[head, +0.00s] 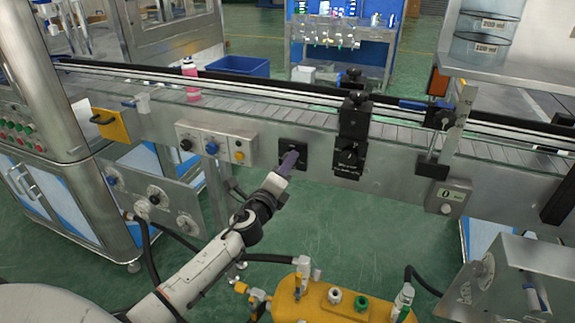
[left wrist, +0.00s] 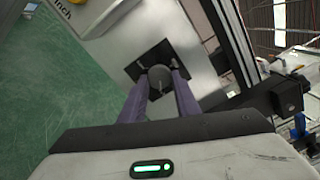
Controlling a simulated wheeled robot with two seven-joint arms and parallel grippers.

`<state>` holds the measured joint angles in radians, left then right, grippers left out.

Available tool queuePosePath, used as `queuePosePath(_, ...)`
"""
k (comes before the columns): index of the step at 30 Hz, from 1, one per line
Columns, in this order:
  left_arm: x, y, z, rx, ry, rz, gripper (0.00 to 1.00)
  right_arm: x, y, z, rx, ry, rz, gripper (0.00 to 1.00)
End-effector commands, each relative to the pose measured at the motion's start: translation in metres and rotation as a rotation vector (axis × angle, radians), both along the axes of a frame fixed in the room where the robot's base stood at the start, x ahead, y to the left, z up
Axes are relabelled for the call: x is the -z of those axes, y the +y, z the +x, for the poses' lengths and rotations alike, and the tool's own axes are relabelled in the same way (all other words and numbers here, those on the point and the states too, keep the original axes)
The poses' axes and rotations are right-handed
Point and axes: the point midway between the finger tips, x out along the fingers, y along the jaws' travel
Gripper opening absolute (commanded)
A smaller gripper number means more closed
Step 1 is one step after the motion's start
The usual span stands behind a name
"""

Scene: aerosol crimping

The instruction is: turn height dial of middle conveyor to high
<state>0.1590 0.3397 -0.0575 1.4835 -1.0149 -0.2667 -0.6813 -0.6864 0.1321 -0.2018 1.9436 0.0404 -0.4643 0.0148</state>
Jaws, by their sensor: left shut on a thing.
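The height dial is a dark round knob on a black square plate (head: 293,148) on the front side of the middle conveyor (head: 320,185). In the left wrist view the dial (left wrist: 159,77) sits between the two purple fingers. My left gripper (head: 287,163) is shut on the dial, with its fingertips at the plate. In the head view the gripper hides most of the knob. A light line shows on the knob's face, but I cannot read its setting. My right gripper is not in view.
A control panel (head: 216,145) with knobs and buttons is left of the dial. A black bracket unit (head: 351,135) juts out at its right. A pink can (head: 190,75) stands on the belt. A yellow tank (head: 320,305) stands below on the green floor.

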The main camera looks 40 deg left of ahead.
Motion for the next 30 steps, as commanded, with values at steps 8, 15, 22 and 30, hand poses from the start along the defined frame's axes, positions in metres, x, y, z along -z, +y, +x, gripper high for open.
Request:
queuePosePath(8,0.002,0.001,-0.0006,-0.002,0.017,0.057,0.07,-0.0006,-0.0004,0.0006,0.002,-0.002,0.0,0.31)
queuePosePath(15,0.0021,0.0009,-0.0006,-0.002,0.018,0.061,0.07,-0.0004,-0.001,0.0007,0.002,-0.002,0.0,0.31)
queuePosePath(22,0.002,0.001,-0.0006,-0.002,0.018,0.06,0.39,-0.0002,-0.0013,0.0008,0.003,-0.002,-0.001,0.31)
queuePosePath(30,0.0009,0.0005,-0.0002,0.0,0.015,0.059,0.48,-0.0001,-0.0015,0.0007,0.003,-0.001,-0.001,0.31)
